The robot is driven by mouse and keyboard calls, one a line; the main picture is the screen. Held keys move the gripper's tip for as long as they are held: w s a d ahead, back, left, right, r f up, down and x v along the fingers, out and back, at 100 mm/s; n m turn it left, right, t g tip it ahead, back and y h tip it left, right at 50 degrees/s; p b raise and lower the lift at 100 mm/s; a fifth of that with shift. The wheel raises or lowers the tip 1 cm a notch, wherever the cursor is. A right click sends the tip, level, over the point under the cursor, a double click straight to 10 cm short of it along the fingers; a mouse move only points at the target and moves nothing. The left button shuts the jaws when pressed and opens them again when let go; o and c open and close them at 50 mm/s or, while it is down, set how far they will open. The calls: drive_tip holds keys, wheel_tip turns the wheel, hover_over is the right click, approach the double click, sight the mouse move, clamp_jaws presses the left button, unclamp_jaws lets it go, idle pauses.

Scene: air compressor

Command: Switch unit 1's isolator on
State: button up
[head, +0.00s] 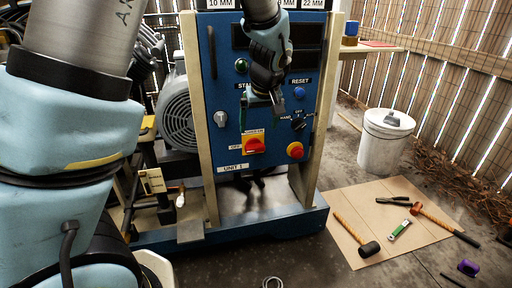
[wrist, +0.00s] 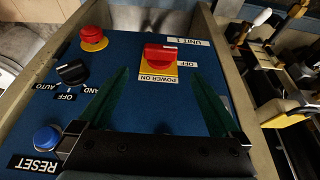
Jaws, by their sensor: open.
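Unit 1's isolator is a red rotary handle (head: 255,145) on a yellow plate, low on the blue panel. In the wrist view the red handle (wrist: 160,53) shows ahead between my fingers. Its labels read POWER ON above and OFF to the left in the head view. The handle seems to lie crosswise; its exact angle is hard to tell. My gripper (head: 262,108) is open and empty, in front of the panel just above the isolator. In the wrist view its two green fingers (wrist: 160,80) point toward the isolator, apart from it. The UNIT 1 label (head: 233,168) is below.
Side posts (head: 197,120) frame the panel. Tools lie on a floor board (head: 385,205) at right.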

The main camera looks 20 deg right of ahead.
sight(255, 146)
drive_tip(key=b+x, duration=0.1)
drive_tip(key=x, duration=0.8)
drive_tip(key=shift+f, duration=0.25)
drive_tip(key=c, duration=1.2)
